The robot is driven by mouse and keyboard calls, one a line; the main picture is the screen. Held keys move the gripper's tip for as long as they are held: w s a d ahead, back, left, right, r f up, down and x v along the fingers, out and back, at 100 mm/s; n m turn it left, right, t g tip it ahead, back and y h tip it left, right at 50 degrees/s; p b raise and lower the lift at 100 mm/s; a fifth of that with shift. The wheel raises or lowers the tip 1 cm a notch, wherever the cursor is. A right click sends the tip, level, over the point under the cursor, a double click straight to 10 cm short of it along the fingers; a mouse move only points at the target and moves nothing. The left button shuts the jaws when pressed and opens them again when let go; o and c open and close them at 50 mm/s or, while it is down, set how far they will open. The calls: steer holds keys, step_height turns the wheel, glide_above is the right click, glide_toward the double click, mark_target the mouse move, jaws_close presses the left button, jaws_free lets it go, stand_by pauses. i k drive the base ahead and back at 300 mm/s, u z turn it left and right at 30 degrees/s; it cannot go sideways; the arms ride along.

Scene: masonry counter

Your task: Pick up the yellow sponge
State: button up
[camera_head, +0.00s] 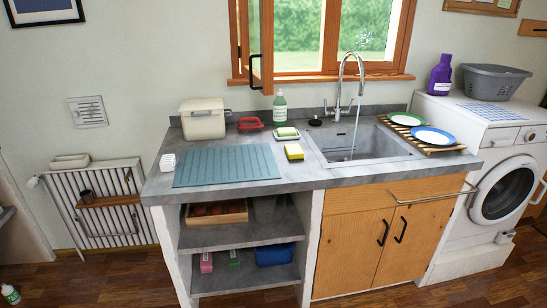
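The yellow sponge (294,152) lies on the grey counter (298,178), close to the left edge of the sink. It looks like a small upright block with a paler lower part. It stands apart from the blue-green ribbed mat (228,166) on its left. A small dark dish with a pale bar on it (286,133) is just behind the sponge. My gripper is not in view.
The sink (362,143) with its tap (346,80) running is to the right. Behind stand a green soap bottle (280,108), a red object (250,123) and a cream bin (203,118). A plate rack (428,140) is farther right. The counter before the sponge is clear.

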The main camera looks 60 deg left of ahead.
mark_target(293, 152)
steer(key=z, duration=0.1)
steer(key=k, duration=0.65)
steer(key=u, duration=2.7)
steer(key=i, duration=0.4)
steer(key=z, duration=0.05)
